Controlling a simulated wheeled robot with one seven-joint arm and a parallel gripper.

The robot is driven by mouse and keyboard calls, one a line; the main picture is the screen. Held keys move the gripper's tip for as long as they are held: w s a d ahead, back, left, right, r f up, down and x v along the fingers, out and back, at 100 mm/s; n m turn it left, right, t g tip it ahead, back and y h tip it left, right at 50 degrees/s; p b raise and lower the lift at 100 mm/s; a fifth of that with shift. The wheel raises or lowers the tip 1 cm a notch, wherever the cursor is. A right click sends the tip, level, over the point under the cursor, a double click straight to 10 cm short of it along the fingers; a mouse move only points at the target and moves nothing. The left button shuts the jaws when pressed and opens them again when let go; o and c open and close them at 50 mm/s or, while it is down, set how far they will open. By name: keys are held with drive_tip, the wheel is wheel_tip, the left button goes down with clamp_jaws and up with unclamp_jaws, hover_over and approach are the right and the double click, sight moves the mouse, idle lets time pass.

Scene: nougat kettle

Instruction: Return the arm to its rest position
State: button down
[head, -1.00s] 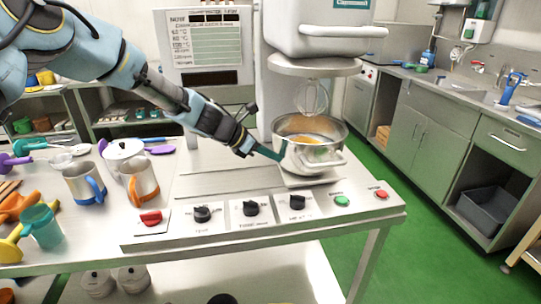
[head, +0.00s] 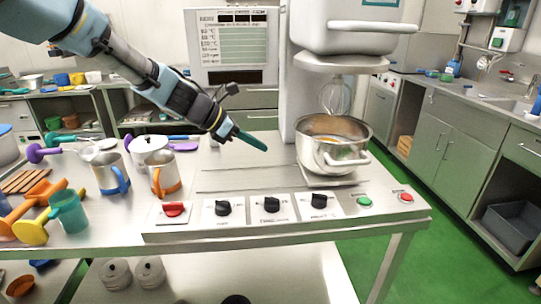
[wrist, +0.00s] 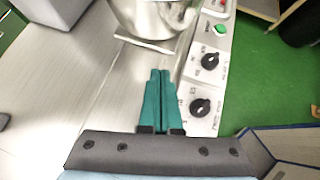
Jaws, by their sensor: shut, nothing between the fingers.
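My gripper (head: 252,141) hangs over the steel worktop in the head view, left of the mixer bowl and apart from it. Its teal fingers are together with nothing between them, and they also show in the wrist view (wrist: 159,78). My arm reaches in from the upper left of the head view. The steel mixer bowl (head: 334,150) stands under the mixer, with a whisk (head: 336,96) above it. In the wrist view the bowl (wrist: 150,16) is beyond the fingertips.
The control panel has black knobs (head: 272,204), a red switch (head: 173,209), a green button (head: 364,201) and a red button (head: 405,197). Mugs (head: 163,174), a white pot (head: 148,149) and colored scoops (head: 68,212) crowd the worktop's left. Green floor (head: 430,245) is open at right.

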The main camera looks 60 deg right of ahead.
drive_tip(key=shift+w+a+r, duration=0.2)
drive_tip(key=shift+a+r, duration=0.05)
drive_tip(key=w+a+f+m+t+y, duration=0.1)
drive_tip(key=w+a+m+t, duration=0.1)
drive_tip(key=w+a, duration=0.65)
drive_tip(key=w+a+f+m+t+y, duration=0.15)
drive_tip(key=w+a, duration=0.45)
drive_tip(key=a, duration=0.6)
drive_tip(key=w+a+f+m+t+y, duration=0.1)
drive_tip(key=w+a+m+t, duration=0.2)
drive_tip(key=w+a, duration=0.6)
drive_tip(key=s+a+m+y, duration=0.2)
drive_tip(key=s+a, duration=0.1)
drive_tip(key=a, duration=1.3)
drive_tip(key=s+a+m+t+y, duration=0.1)
drive_tip(key=s+a+m+y, duration=0.1)
drive_tip(key=a, duration=1.4)
drive_tip(key=shift+s+a+m, duration=0.25)
drive_tip(key=shift+s+m, duration=0.15)
drive_tip(key=shift+m, duration=0.05)
drive_tip(key=shift+d+t, duration=0.15)
drive_tip(key=shift+t, duration=0.1)
